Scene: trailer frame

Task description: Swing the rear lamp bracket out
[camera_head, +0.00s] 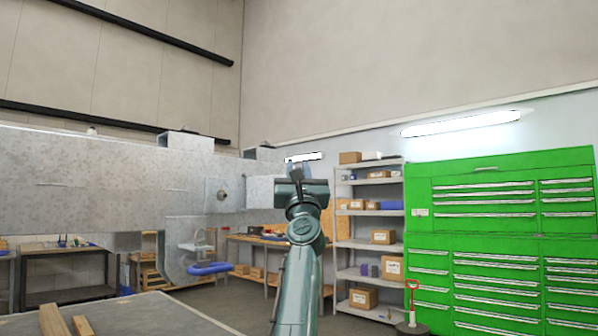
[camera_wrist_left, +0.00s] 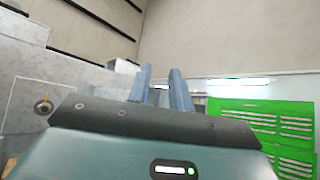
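My left gripper (camera_head: 300,166) is raised in the middle of the head view. In the left wrist view its two blue-grey fingers (camera_wrist_left: 161,72) stand apart with nothing between them. A grey plate with a round dark fitting (camera_head: 222,194), which looks like the lamp bracket, is on the galvanized metal structure (camera_head: 100,180), left of the gripper. The fitting also shows at the left of the left wrist view (camera_wrist_left: 43,106), clear of the fingers. Its hinge cannot be made out. My right gripper is in neither view.
A shelf rack with boxes (camera_head: 370,225) and a green tool cabinet (camera_head: 500,245) stand at the right. A workbench (camera_head: 255,242) and a blue padded thing (camera_head: 210,268) are behind the arm. A table with wooden bars (camera_head: 150,315) is at the lower left.

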